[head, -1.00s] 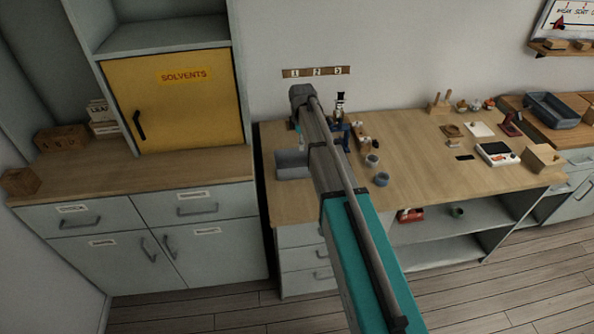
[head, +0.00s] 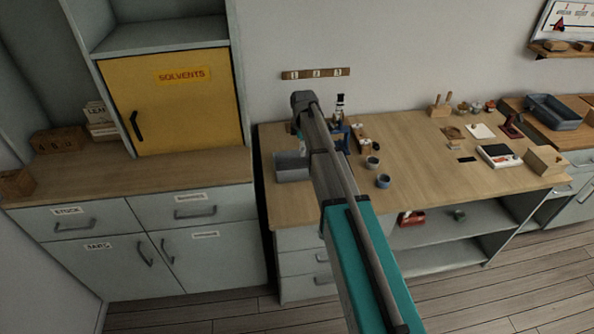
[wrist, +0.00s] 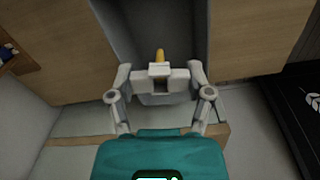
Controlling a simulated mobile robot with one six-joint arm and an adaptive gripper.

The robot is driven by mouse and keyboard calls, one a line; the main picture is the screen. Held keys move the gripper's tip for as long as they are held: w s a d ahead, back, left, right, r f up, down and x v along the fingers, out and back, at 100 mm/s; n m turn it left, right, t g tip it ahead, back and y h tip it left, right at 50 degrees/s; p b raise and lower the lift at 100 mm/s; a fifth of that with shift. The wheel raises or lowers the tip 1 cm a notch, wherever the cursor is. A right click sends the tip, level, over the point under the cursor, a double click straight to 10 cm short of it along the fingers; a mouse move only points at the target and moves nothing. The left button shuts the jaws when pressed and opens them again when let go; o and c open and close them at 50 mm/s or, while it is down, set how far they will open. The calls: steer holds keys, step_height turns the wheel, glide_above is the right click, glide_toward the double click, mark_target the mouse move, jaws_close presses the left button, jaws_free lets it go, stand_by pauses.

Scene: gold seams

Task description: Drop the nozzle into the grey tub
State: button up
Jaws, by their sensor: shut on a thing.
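The nozzle (wrist: 160,56) is a small yellow piece sticking out beyond my gripper's fingertips in the wrist view. My gripper (wrist: 160,72) is shut on it. The grey tub (head: 292,174) stands on the left end of the wooden bench in the head view, beside my arm. In the wrist view the dark grey tub (wrist: 203,30) lies behind the nozzle and fingers, which overlap its inside. The height of the nozzle over the tub is hard to tell. My arm hides part of the tub's right side in the head view.
A microscope-like blue device (head: 340,125) stands just right of the arm. Two small grey-blue cups (head: 383,181) sit on the bench nearby. A yellow solvents cabinet (head: 180,105) is at the left. The bench's middle is mostly clear.

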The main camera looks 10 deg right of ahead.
steer(key=shift+f+b, duration=1.7)
steer(key=shift+f, duration=0.35)
steer(key=o, duration=0.9)
steer(key=shift+c, duration=0.2)
steer(key=shift+r, duration=0.1)
